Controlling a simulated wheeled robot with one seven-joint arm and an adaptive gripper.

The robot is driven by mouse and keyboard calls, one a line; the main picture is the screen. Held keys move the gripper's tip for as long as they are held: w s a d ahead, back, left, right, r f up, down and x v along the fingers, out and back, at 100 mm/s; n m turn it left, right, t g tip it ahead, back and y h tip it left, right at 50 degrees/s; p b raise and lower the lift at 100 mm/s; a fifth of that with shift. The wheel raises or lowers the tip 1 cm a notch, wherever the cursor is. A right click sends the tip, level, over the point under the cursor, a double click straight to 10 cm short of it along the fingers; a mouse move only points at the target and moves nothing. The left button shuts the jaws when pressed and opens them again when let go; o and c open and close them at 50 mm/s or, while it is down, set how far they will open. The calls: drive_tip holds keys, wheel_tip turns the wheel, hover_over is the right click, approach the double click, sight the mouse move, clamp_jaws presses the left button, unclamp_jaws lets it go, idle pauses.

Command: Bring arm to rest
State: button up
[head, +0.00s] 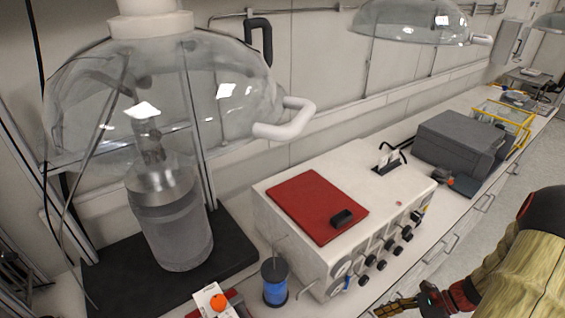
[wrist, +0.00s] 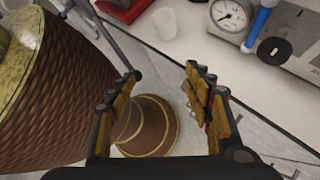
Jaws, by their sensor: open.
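My gripper (wrist: 168,105) is open and empty in the wrist view, with its two padded fingers apart. In the head view, part of my arm (head: 525,265) shows at the lower right, in front of the bench. The gripper's end is at the bottom edge there, near the front of the white control box (head: 340,205), and is only partly in frame. In the wrist view, the fingers are apart from the box and its gauge (wrist: 229,14).
A metal reactor vessel (head: 172,225) stands on a black base under a clear hood (head: 190,100) at left. A red folder (head: 316,205) lies on the box. A blue-filled container (head: 274,283) stands before it. A grey case (head: 457,142) and yellow rack (head: 505,122) sit farther right.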

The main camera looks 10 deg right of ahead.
drive_tip(key=a+r+n+t+h+b, duration=0.3)
drive_tip(key=a+r+n+h+b, duration=0.6)
drive_tip(key=a+r+n, duration=1.1)
drive_tip(key=shift+s+r+n+h, duration=0.4)
drive_tip(key=shift+r+n, duration=0.7)
drive_tip(key=shift+n, duration=0.9)
